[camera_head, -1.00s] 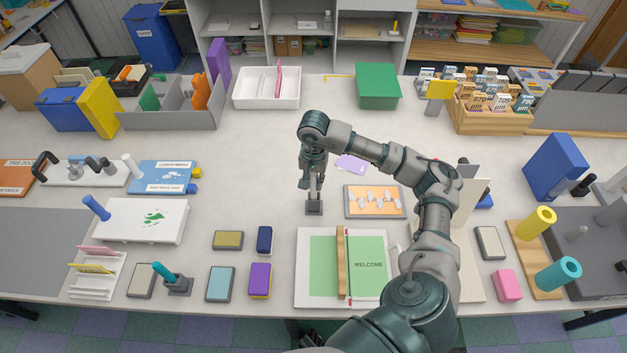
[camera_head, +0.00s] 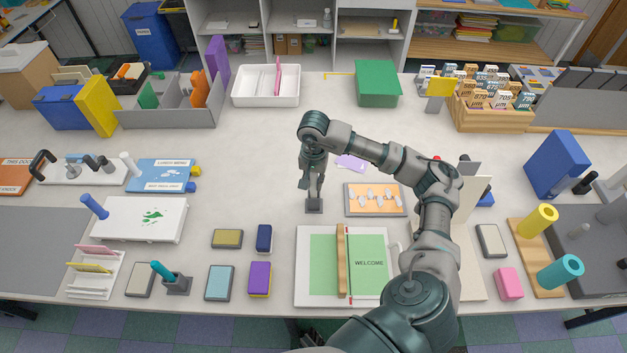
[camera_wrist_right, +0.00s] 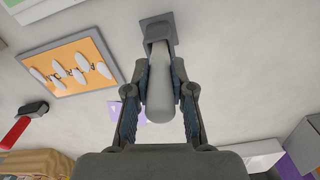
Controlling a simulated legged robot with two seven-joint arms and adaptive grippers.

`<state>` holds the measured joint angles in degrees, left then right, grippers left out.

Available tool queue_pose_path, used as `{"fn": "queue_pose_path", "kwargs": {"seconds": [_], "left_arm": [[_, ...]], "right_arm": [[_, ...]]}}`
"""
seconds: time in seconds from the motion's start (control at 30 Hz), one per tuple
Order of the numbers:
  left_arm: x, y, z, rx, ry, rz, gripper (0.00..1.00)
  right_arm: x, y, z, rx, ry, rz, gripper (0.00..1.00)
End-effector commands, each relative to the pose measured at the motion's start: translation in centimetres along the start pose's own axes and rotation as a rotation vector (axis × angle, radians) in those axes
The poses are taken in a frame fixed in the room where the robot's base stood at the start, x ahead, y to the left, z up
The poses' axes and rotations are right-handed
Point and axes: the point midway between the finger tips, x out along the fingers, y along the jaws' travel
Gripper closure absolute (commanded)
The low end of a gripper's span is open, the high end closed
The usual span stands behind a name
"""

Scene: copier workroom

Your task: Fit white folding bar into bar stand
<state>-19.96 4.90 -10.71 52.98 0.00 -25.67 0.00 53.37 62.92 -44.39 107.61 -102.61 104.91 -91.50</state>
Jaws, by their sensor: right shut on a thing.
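The white folding bar (camera_wrist_right: 160,95) is a pale rounded rod between the two fingers of my right gripper (camera_wrist_right: 160,100) in the right wrist view. The fingers are shut on its sides. Its far end meets the dark grey bar stand (camera_wrist_right: 158,22), which has a square base, and appears to sit in the stand's socket; how deep cannot be told. In the head view, my right gripper (camera_head: 314,188) points down over the stand (camera_head: 314,206) on the table, and the bar is mostly hidden by the fingers. My left gripper is not in view.
An orange board with white pieces (camera_head: 375,200) lies right of the stand. A green WELCOME folder (camera_head: 367,267) lies in front of it. A purple card (camera_head: 351,163) lies behind. A white tray (camera_head: 266,99) stands farther back.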

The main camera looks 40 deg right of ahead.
Motion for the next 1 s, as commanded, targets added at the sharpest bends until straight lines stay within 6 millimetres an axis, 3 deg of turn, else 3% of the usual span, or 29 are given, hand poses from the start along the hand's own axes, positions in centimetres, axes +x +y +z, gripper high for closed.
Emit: {"fn": "queue_pose_path", "kwargs": {"seconds": [0.1,0.13,0.23,0.63,0.77,1.0], "left_arm": [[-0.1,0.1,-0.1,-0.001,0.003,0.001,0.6],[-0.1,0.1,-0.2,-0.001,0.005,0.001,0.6],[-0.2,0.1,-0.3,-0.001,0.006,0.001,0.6],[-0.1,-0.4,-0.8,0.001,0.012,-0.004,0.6],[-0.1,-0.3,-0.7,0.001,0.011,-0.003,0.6],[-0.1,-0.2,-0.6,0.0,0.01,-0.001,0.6]], "right_arm": [[0.2,0.0,0.0,0.0,0.0,0.0,1.0],[0.1,0.0,0.0,0.0,0.0,0.0,0.7],[0.1,0.0,0.0,0.0,0.0,0.0,0.48],[-0.8,-0.1,0.0,0.0,0.001,-0.003,0.48],[-3.1,-0.1,-0.1,-0.001,0.003,-0.005,0.48],[-9.1,-0.1,-0.2,0.0,0.003,-0.006,0.48]]}}
